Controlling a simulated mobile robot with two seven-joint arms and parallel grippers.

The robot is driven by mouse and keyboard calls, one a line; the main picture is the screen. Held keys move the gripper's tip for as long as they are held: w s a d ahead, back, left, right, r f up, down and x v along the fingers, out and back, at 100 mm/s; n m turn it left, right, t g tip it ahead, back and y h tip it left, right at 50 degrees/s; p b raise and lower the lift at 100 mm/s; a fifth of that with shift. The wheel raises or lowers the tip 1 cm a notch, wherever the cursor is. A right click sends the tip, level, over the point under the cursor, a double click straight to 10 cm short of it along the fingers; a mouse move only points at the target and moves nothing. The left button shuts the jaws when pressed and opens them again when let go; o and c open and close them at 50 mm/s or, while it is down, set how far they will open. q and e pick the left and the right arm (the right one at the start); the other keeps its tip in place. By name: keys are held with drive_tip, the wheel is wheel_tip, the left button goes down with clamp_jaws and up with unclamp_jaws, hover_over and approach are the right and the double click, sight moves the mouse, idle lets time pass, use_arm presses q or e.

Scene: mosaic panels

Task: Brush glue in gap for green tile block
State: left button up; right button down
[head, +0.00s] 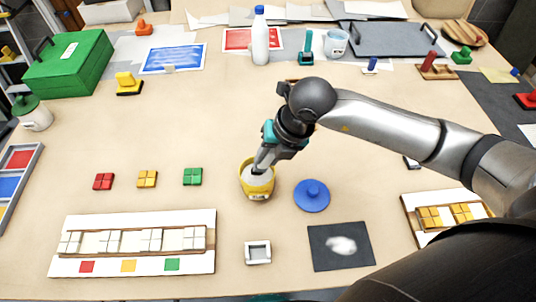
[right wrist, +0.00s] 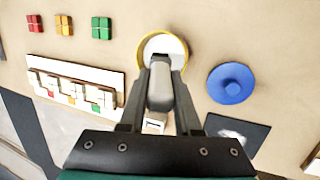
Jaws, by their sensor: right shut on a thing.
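My right gripper (head: 266,158) is shut on a grey-handled brush (right wrist: 160,88), which points down into a yellow pot (head: 258,190) of white glue. The pot also shows in the right wrist view (right wrist: 183,47); the brush's tip is hidden there. The green tile block (head: 192,176) lies on the table left of the pot, beside the yellow (head: 147,179) and red (head: 103,181) blocks. The white panel (head: 62,222) in front holds several white tile blocks with gaps between them. The gap (head: 172,241) above the green marker (head: 172,264) looks empty. My left gripper is not in view.
A blue lid (head: 312,195) lies right of the pot. A small white dish (head: 257,252) and a dark mat with a white smear (head: 341,246) lie in front. Another panel (head: 412,205) with yellow tiles is partly hidden at right.

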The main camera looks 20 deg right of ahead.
drive_tip(key=shift+f+b, duration=0.5)
drive_tip(key=shift+f, duration=0.1)
idle(1.3)
drive_tip(key=shift+r+p, duration=2.7)
drive_tip(key=shift+r, duration=0.9)
drive_tip(key=shift+f, duration=0.15)
